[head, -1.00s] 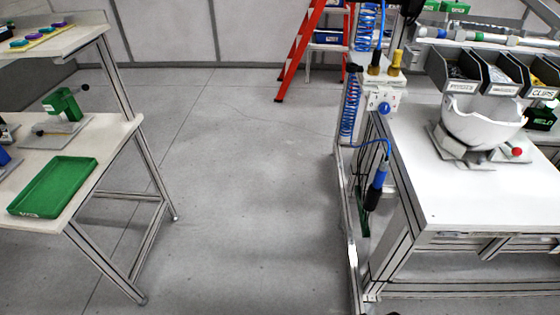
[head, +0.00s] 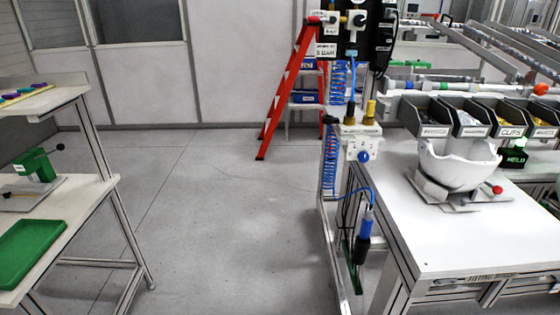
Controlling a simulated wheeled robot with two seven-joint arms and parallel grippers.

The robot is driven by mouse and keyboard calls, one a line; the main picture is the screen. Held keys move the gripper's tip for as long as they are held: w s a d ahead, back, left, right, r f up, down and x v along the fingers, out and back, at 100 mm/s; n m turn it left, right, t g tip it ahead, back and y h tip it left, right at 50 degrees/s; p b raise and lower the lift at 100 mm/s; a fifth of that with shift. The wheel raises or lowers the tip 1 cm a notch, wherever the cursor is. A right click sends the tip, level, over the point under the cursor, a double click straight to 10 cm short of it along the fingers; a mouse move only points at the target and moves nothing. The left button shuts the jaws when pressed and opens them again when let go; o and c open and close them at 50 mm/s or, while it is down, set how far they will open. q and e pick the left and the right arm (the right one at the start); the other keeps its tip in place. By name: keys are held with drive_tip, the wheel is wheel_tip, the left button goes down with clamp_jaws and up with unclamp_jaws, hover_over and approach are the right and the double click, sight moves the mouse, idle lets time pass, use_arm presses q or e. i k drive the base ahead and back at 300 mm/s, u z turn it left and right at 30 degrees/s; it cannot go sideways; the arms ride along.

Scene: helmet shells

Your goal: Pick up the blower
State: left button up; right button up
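The blower (head: 365,234) appears to be the blue and black hand tool hanging upright at the left side of the white workbench (head: 440,235). A blue hose runs from it up to a white fitting block (head: 360,140) on the post. Neither of my grippers shows in the head view, so nothing of mine is seen near the tool.
A white helmet shell (head: 455,168) sits in a fixture on the workbench, with black bins (head: 470,118) behind it. A red ladder (head: 285,90) stands at the back. A shelf with a green tray (head: 30,250) is at left. The floor (head: 220,220) between is clear.

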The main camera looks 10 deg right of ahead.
sight(366, 226)
drive_tip(key=z, duration=0.25)
drive_tip(key=k, duration=0.45)
drive_tip(key=z, duration=0.65)
drive_tip(key=i, duration=0.85)
drive_tip(key=u, duration=0.9)
